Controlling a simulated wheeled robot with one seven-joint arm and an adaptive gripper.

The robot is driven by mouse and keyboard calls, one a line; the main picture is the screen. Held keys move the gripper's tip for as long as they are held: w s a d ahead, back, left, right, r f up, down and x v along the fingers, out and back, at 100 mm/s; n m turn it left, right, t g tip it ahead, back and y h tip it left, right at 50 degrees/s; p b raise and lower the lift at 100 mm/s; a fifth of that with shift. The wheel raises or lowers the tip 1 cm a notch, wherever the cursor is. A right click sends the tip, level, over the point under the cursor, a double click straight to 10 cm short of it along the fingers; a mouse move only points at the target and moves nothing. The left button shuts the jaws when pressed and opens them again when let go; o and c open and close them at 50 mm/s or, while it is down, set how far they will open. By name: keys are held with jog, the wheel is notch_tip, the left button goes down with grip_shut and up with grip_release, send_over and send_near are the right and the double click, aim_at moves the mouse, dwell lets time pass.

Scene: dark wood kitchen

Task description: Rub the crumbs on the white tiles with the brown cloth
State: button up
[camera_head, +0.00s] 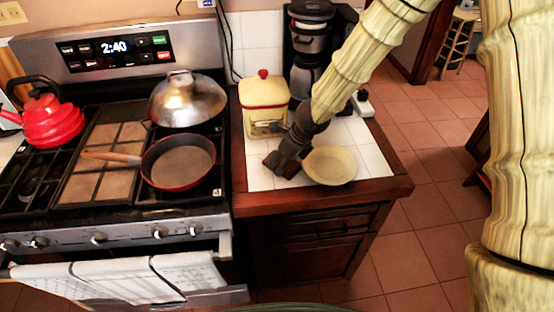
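My gripper (284,160) is a dark shape at the end of my arm, low over the left part of the white tiles (372,160) on the counter right of the stove. It is just left of a cream plate or shallow bowl (331,166). Its fingers are too small and dark to tell open from shut. A dark brown patch shows at its tip, but I cannot tell whether this is the brown cloth or the fingers. I cannot make out crumbs on the tiles.
A cream and red canister (264,100) stands behind my gripper, with a dark coffee maker (308,45) further back. The stove (105,215) holds a red kettle (46,120), a frying pan (180,163) and a domed metal lid (187,98). A wooden edge (330,197) borders the tiles.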

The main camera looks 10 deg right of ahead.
jog(key=shift+d, duration=0.65)
